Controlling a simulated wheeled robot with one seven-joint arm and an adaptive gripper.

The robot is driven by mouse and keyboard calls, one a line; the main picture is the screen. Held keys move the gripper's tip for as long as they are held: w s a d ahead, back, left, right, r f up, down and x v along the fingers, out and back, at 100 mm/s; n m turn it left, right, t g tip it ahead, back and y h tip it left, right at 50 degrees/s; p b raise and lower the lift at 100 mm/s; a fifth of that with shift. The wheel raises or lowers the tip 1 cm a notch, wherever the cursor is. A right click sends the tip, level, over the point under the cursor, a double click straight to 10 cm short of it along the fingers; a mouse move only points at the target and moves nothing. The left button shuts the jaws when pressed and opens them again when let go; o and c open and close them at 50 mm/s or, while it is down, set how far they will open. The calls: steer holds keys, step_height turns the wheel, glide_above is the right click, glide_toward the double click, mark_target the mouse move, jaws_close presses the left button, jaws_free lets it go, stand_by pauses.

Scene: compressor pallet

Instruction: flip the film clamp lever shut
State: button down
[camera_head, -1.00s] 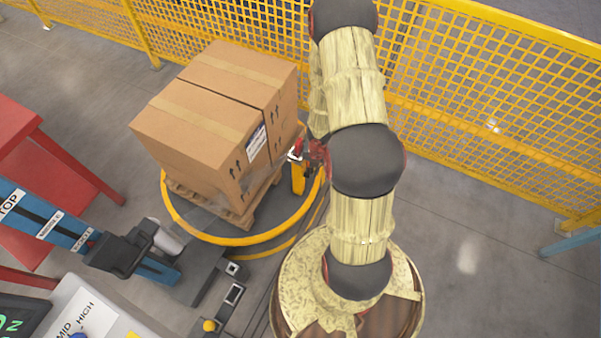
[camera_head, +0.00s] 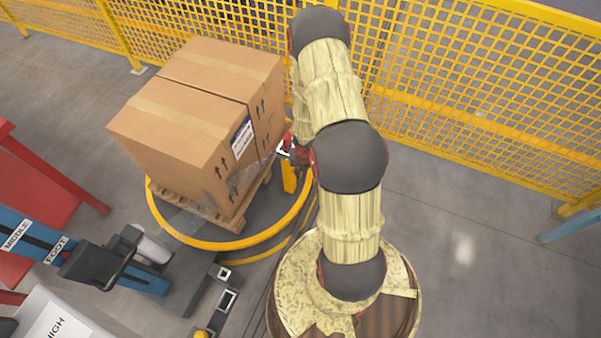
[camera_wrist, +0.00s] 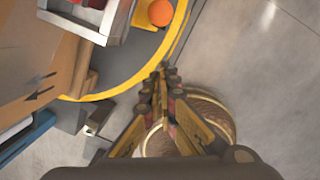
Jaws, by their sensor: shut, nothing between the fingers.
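The clamp on the turntable's edge shows in the wrist view as a pale metal bracket (camera_wrist: 112,22) with red parts inside. An orange ball knob (camera_wrist: 160,12) stands beside it over a yellow piece; I cannot tell whether it belongs to the lever. In the head view the clamp's white bracket (camera_head: 284,149) shows above a yellow post (camera_head: 289,177), close to the boxes. My gripper (camera_wrist: 165,80) is shut and empty, with the bracket and knob beyond its fingertips in the wrist view. In the head view my arm hides most of the gripper.
Stacked cartons (camera_head: 200,115) stand on a wooden pallet (camera_head: 235,220) on a turntable with a yellow rim (camera_head: 190,238). Clear film hangs at the cartons' lower corner. A yellow mesh fence (camera_head: 430,75) runs behind. A blue mast (camera_head: 30,237) stands left. Floor at right is clear.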

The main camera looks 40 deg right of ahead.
steer(key=shift+w+d+p, duration=0.8)
steer(key=shift+w+d, duration=0.35)
steer(key=shift+w, duration=0.2)
steer(key=shift+d+r, duration=0.15)
